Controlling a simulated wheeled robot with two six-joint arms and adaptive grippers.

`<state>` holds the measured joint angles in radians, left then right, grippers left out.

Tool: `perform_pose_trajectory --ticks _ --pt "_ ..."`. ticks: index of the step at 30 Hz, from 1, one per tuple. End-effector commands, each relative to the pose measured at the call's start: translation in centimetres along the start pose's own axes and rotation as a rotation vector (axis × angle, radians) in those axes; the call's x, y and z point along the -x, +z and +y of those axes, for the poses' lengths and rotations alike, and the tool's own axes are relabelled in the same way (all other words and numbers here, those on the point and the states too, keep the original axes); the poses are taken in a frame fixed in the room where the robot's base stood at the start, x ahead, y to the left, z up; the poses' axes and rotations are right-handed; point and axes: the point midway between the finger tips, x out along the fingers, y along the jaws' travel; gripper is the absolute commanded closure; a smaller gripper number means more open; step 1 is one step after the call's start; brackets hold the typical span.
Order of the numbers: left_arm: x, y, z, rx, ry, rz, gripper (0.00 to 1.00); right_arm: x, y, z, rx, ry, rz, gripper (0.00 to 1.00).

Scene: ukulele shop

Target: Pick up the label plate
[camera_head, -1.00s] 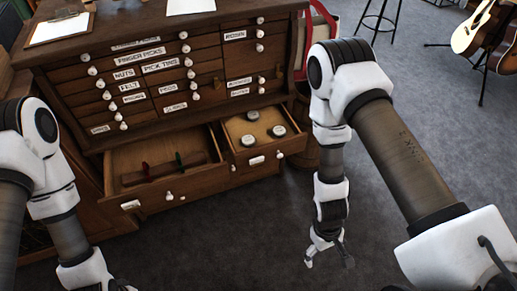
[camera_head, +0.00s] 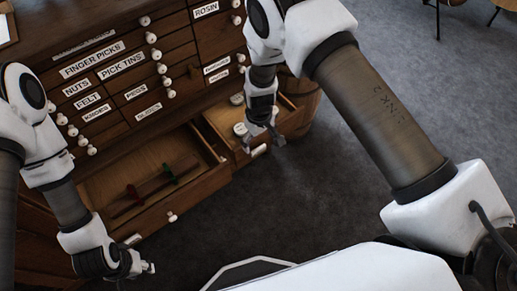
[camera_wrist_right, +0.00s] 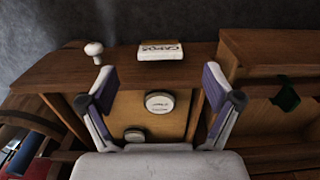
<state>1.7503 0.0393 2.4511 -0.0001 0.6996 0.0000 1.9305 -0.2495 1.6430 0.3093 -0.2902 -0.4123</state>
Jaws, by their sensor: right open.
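The label plate (camera_wrist_right: 160,51) is a small white block with dark lettering, upside down in the right wrist view. It sits at the front panel of the open small drawer. In the head view the white plate (camera_head: 259,150) shows just below my right gripper (camera_head: 263,144). My right gripper (camera_wrist_right: 159,88) is open, its two fingers apart over the drawer, with the plate beyond the fingertips and nothing between them but the drawer interior below. My left gripper (camera_head: 149,268) is at the lower left, in front of the larger open drawer; its finger opening is too small to judge.
Round tins (camera_wrist_right: 159,102) lie in the small drawer. A white knob (camera_wrist_right: 94,49) sticks out beside the plate. The larger open drawer (camera_head: 199,195) holds a divider with red and green pieces. The cabinet (camera_head: 115,70) rises behind; grey floor (camera_head: 330,190) is clear at right.

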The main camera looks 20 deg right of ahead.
Motion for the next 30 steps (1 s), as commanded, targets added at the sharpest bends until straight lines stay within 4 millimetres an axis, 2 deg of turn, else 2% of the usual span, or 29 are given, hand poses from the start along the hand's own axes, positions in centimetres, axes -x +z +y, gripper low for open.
perform_pose_trajectory --ticks 6,9,14,15,19,20,30 --pt "-0.3 0.0 0.0 0.001 0.000 0.001 0.60 -4.0 0.0 0.1 0.000 -0.001 -0.001 0.10" --pt "-0.4 0.0 0.0 0.001 0.000 0.001 0.60 -4.8 0.0 0.1 -0.001 0.000 -0.001 0.10" --pt "-0.3 0.0 0.0 0.001 0.000 0.001 0.60 -4.8 0.0 0.1 -0.001 0.000 0.000 0.10" --pt "-0.3 0.0 0.0 0.001 0.000 0.001 0.60 -4.8 0.0 0.1 -0.001 0.000 0.000 0.14" --pt "-0.3 0.0 0.0 0.001 0.000 0.001 0.60 -4.8 0.0 0.1 -0.001 0.000 0.000 0.60" --pt "-0.3 0.0 0.0 0.001 0.000 0.001 0.60 -4.8 0.0 0.1 -0.001 0.000 0.000 0.67" --pt "-0.3 -0.1 0.0 0.001 0.000 0.001 0.60 -4.7 0.0 0.1 -0.001 0.000 -0.001 0.67"
